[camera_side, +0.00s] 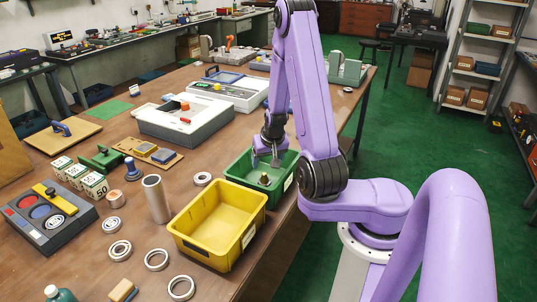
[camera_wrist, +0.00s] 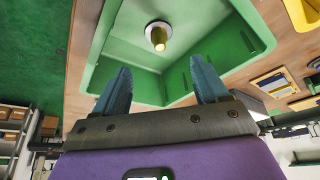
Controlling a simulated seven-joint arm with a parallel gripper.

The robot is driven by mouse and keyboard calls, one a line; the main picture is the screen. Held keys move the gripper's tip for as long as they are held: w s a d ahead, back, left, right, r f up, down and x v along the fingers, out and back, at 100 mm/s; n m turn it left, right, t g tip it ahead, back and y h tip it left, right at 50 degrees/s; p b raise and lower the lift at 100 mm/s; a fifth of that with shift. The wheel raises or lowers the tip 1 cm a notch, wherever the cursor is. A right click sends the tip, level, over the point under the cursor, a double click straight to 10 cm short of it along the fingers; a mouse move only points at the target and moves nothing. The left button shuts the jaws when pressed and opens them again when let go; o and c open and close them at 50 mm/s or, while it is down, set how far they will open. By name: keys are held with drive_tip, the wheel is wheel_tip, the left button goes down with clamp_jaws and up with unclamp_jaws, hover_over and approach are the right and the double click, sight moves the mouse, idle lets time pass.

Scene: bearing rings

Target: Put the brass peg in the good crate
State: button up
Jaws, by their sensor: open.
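The brass peg (camera_side: 264,180) is inside the green crate (camera_side: 243,188). In the wrist view the peg (camera_wrist: 158,38) stands on the floor of the green crate (camera_wrist: 122,42), with a pale ring around one end. My gripper (camera_side: 268,160) is over the green crate, above the peg. In the wrist view its blue fingers (camera_wrist: 160,75) are spread wide with nothing between them, and the peg is apart from them. A yellow crate (camera_side: 217,222) stands beside the green one and looks empty. No wording marks either crate as the good one.
Several bearing rings (camera_side: 157,260) lie on the table, with a grey cylinder (camera_side: 156,199) and a blue-topped stamp (camera_side: 133,170) near the yellow crate. A grey device (camera_side: 186,122) stands behind. The green crate is close to the table's right edge.

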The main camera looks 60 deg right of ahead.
drive_tip(key=w+a+r+n+y, duration=0.2)
drive_tip(key=a+r+n, duration=0.25)
drive_tip(key=a, duration=0.45)
drive_tip(key=w+a+r+n+y, duration=0.1)
drive_tip(key=a+r+n+y, duration=0.1)
drive_tip(key=a+r+n, duration=0.5)
drive_tip(key=s+a+r+n+g, duration=0.1)
drive_tip(key=s+a+n, duration=0.2)
drive_tip(key=s, duration=0.8)
drive_tip(key=s+a+r+n+g, duration=0.1)
drive_tip(key=s+a+n+g, duration=0.1)
drive_tip(key=s+a+n, duration=0.2)
drive_tip(key=s+n, duration=0.3)
drive_tip(key=s, duration=0.4)
drive_tip(key=shift+r, duration=0.35)
